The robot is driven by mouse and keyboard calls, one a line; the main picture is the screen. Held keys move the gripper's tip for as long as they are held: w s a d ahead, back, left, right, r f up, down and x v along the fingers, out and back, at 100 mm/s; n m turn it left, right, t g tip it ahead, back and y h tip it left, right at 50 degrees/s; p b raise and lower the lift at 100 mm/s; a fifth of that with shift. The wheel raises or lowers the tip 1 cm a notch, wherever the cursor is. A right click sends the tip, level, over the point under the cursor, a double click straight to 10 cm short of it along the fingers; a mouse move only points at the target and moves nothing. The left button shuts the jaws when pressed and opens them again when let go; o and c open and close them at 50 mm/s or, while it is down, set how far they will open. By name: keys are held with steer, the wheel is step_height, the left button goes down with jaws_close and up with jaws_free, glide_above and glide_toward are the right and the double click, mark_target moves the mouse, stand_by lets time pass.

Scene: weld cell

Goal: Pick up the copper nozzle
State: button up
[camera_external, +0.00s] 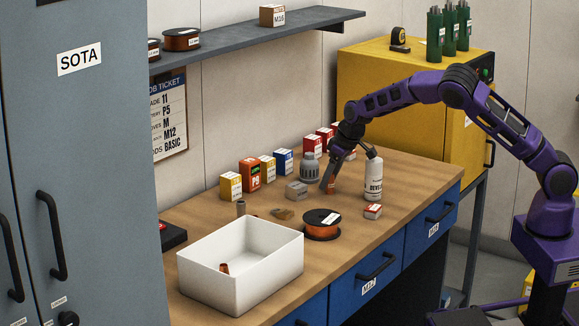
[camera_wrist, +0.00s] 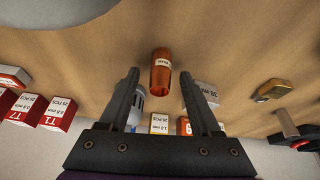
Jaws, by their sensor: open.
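The copper nozzle (camera_wrist: 161,72) stands on the wooden bench in the wrist view, with a small white label on its side. It lies ahead of my gripper (camera_wrist: 161,76), between the lines of the two fingertips, with a gap on each side. In the external view my gripper (camera_external: 327,182) points down at the bench, and a bit of the copper nozzle (camera_external: 332,187) shows beside the fingers, partly hidden. The jaws are open and hold nothing. I cannot tell how far the tips are above the bench.
A white spray bottle (camera_external: 373,181) stands close right of my gripper. A grey block (camera_external: 296,191) and grey cylinder (camera_external: 310,167) are close left. A wire spool (camera_external: 322,226) and white bin (camera_external: 240,279) holding a copper piece (camera_external: 224,268) are nearer. Small boxes line the back.

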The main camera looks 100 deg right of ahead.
jaws_close()
stand_by(0.3)
